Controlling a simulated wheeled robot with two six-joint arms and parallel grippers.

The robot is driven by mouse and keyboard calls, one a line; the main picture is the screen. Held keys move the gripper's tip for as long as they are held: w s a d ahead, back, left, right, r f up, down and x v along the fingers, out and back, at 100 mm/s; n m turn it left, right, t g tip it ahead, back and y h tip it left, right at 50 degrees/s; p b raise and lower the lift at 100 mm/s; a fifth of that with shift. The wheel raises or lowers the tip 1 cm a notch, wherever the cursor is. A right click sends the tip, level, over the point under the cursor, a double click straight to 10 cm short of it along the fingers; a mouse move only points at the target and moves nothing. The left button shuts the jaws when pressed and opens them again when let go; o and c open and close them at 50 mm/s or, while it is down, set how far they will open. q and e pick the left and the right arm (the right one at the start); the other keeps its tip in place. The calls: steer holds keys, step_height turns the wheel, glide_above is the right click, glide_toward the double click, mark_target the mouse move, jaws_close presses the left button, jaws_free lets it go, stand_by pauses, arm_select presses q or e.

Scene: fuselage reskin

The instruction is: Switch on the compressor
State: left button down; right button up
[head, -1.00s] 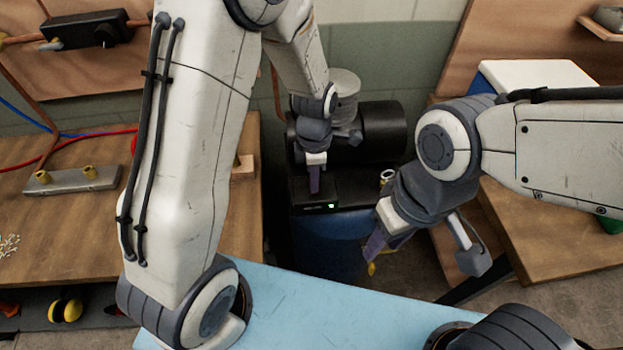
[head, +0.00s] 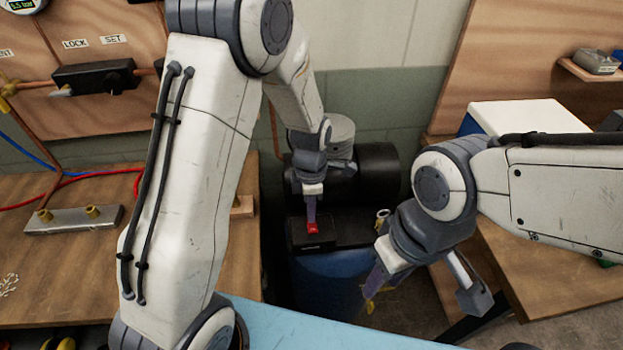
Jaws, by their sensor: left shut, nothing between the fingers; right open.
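The compressor (head: 375,185) stands at the back centre in the head view, with a black motor body above a blue tank (head: 328,280). A black box (head: 303,240) on its top bears a small red switch (head: 313,229). My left gripper (head: 311,220) points down at the switch, fingers shut with nothing between them. Its tips are at or just above the red switch; I cannot tell whether they touch. No lit lamp shows on the box. My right gripper (head: 418,288) is open and empty, to the right of the compressor.
A wooden bench (head: 60,275) with a metal manifold (head: 75,220) and hoses is at left. A white-lidded cooler (head: 525,117) stands on a wooden bench at right. A light blue surface (head: 300,325) lies in front. The compressor sits in the gap between the benches.

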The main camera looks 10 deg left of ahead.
arm_select(q)
step_height(320, 180, up, 3)
steer(key=shift+w+f+p, duration=0.1)
steer(key=shift+f+p, duration=0.1)
steer(key=shift+p, duration=0.5)
step_height(320, 180, up, 10)
steer(key=w+b, duration=0.1)
steer(key=shift+a+f, duration=0.2)
steer(key=shift+a, duration=0.05)
arm_select(e)
steer(key=shift+r, duration=0.5)
arm_select(q)
steer(key=shift+w+b, duration=0.1)
steer(key=shift+b, duration=0.2)
